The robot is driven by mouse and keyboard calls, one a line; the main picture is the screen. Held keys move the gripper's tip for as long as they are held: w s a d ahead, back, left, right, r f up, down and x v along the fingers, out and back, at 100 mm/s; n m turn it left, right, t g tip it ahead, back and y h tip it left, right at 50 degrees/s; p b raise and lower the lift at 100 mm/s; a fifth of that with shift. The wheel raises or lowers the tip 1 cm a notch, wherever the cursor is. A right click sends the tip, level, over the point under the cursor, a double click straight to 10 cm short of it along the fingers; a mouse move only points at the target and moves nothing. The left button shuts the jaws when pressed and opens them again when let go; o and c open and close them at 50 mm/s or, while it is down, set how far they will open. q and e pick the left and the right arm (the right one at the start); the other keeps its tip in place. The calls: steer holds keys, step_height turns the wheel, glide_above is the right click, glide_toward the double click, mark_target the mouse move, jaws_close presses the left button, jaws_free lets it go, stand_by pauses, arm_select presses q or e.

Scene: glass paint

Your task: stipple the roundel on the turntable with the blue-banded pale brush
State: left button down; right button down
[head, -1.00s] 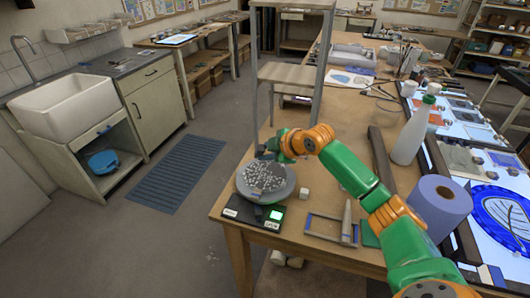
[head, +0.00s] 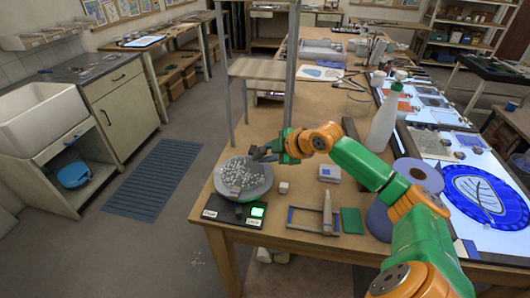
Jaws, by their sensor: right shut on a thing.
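The roundel (head: 243,176) is a grey disc covered with pale speckles, lying on the round turntable (head: 262,190) at the table's near left corner. A small tan and bluish patch shows near its front edge. My right gripper (head: 262,154) is at the far right edge of the roundel, low over it. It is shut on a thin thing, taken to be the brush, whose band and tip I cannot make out. Whether it touches the roundel I cannot tell. My left gripper is not in view.
A black box with a lit green display (head: 257,211) sits before the turntable. To the right are a white cube (head: 283,187), a frame with a pale pointed object (head: 327,208), a green pad (head: 351,221), a paper roll (head: 418,175) and a white bottle (head: 385,120).

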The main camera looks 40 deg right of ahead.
steer(key=shift+f, duration=0.5)
steer(key=shift+f, duration=0.25)
stand_by(0.9)
step_height(320, 180, up, 2)
steer(key=shift+r+p, duration=0.1)
steer(key=shift+p, duration=0.6)
steer(key=shift+r, duration=2)
